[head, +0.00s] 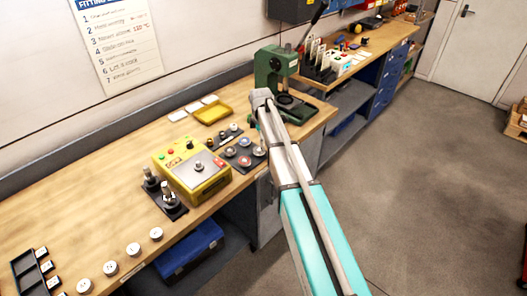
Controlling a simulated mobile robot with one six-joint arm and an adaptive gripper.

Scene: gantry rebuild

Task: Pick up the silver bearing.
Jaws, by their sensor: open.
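A dark tray (237,164) on the wooden bench holds several small round ring-shaped parts, some silvery and one reddish. A silvery ring (230,152) sits at its left and another silvery ring (259,151) at its right, close beside my arm. Several pale, silvery discs, one of them a disc (156,233), lie in a row near the bench's front edge. I cannot tell which of these is the silver bearing. My arm reaches over the bench front, and its wrist is in front of the green press. My gripper's fingers are not visible.
The green press (268,62) stands behind my wrist. A yellow device (205,180), a black stand (172,212) with silvery posts and a yellow tray (208,116) surround the parts tray. A black rack (25,272) is at the lower left. The bench's left middle is clear.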

